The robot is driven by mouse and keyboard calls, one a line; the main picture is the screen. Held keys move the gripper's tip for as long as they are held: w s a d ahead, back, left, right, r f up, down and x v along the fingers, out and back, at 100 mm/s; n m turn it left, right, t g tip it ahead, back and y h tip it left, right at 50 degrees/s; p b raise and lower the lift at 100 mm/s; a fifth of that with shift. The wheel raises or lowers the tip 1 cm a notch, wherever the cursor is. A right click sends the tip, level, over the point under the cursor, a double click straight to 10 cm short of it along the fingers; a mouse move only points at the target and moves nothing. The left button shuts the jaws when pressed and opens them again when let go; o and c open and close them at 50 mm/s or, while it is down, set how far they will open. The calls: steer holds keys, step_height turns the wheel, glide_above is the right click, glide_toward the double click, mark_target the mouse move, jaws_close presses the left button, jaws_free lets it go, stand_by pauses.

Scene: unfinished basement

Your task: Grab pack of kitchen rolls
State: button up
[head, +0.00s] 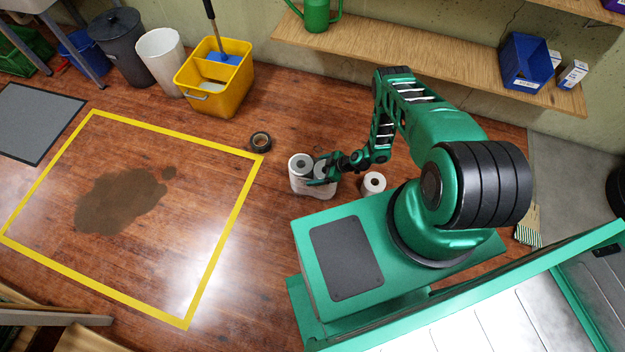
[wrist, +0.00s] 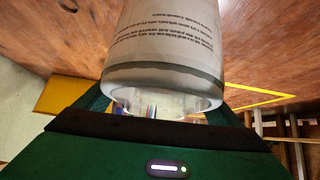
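The pack of kitchen rolls (head: 298,184) stands on the wood floor left of my base, white rolls in clear wrap. The front of my gripper (head: 322,172) is at the right part of the pack and hides some of it. In the wrist view, a wrapped white roll (wrist: 165,45) with small dark print fills the space between my two green fingers (wrist: 163,108). The fingertips are hidden behind the roll, so I cannot see whether they press on it. I cannot tell whether the pack is lifted at all.
A loose white roll (head: 373,184) stands just right of the pack, near my base. A dark tape roll (head: 261,141) lies behind left. A yellow mop bucket (head: 215,85) and a wooden shelf (head: 430,58) are at the back. The yellow-taped floor area (head: 215,262) is left, with a brown stain.

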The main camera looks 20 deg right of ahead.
steer(key=c, duration=1)
steer(key=shift+o, duration=0.2)
steer(key=shift+r, duration=0.15)
